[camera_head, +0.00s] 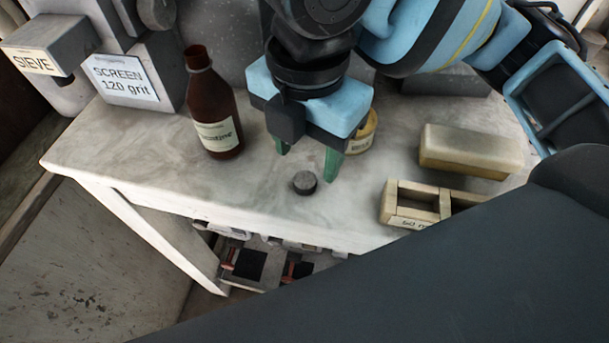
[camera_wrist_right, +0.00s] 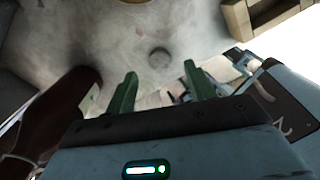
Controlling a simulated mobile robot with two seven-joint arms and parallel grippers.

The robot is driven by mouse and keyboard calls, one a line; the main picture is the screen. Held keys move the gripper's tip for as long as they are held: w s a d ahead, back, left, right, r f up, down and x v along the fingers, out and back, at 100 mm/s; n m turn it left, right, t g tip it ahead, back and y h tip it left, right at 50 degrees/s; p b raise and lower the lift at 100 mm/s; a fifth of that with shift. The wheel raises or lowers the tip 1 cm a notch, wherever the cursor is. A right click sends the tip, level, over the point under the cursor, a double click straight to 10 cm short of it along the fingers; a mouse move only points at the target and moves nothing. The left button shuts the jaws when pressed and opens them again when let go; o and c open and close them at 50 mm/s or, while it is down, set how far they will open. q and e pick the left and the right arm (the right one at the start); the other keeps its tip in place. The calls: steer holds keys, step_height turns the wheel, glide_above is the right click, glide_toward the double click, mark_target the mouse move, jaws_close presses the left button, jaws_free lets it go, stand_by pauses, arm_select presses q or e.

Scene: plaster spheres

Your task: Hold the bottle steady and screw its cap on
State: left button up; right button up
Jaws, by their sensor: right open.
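The brown bottle (camera_head: 215,115) stands upright on the table, left of my right gripper, its narrow neck showing no cap. It also shows in the right wrist view (camera_wrist_right: 52,115), at the left edge. A small dark grey round cap (camera_head: 305,184) lies on the bare tabletop. It shows in the right wrist view (camera_wrist_right: 160,58) beyond the fingertips. My right gripper (camera_head: 307,162) points down above the table close to the cap. Its green fingers (camera_wrist_right: 160,72) are apart, with nothing between them. My left gripper is not in view.
A light table (camera_head: 150,150) bears everything. A yellowish jar (camera_head: 362,135) is partly hidden behind my right gripper. A block (camera_head: 468,152) and an open wooden box (camera_head: 400,205) are at the right. Machines labelled SIEVE (camera_head: 45,85) and SCREEN (camera_head: 135,95) stand at the left. The table's front left is clear.

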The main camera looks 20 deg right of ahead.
mark_target(305, 179)
step_height(305, 179, down, 5)
steer(key=shift+a+r+b, duration=0.1)
steer(key=shift+r+b, duration=0.1)
steer(key=shift+b, duration=0.2)
steer(key=c, duration=1)
